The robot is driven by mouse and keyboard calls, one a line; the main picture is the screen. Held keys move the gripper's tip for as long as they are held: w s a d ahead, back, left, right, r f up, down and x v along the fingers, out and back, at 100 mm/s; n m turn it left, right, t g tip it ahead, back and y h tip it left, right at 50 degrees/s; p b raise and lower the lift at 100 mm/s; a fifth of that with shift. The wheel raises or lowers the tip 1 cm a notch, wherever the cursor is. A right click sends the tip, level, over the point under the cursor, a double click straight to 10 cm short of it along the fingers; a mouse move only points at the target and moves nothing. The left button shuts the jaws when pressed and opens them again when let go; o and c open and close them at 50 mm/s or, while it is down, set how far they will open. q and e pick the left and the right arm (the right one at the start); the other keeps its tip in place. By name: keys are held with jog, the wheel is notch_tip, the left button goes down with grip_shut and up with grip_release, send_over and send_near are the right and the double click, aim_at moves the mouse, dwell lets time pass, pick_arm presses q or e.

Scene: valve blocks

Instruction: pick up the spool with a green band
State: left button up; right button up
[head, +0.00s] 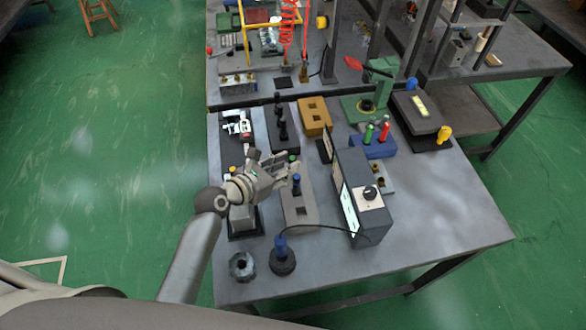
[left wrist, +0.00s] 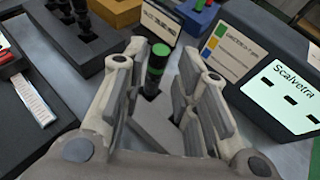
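The spool with a green band (left wrist: 156,68) is dark and stands upright in a grey block (left wrist: 158,130) in the left wrist view. In the head view only the top of this spool (head: 292,159) shows past my gripper. My left gripper (head: 288,168) is open, low over the block's far end. In the left wrist view its fingers (left wrist: 162,62) stand on either side of the spool, with gaps visible. A spool with a blue band (head: 296,183) stands in the same grey block (head: 300,215), close to my fingers. My right gripper is not in view.
A dark box with a screen and knob (head: 370,205) stands close to the right. A black block with dark spools (head: 283,140) and a yellow block (head: 314,116) lie beyond. A blue-topped round base (head: 282,262) with a cable is nearer. The table's right front is clear.

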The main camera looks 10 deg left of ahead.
aim_at(292, 161)
pick_arm(q)
jog(key=x, duration=0.4)
jog(key=shift+a, duration=0.1)
jog(key=c, duration=0.5)
grip_shut()
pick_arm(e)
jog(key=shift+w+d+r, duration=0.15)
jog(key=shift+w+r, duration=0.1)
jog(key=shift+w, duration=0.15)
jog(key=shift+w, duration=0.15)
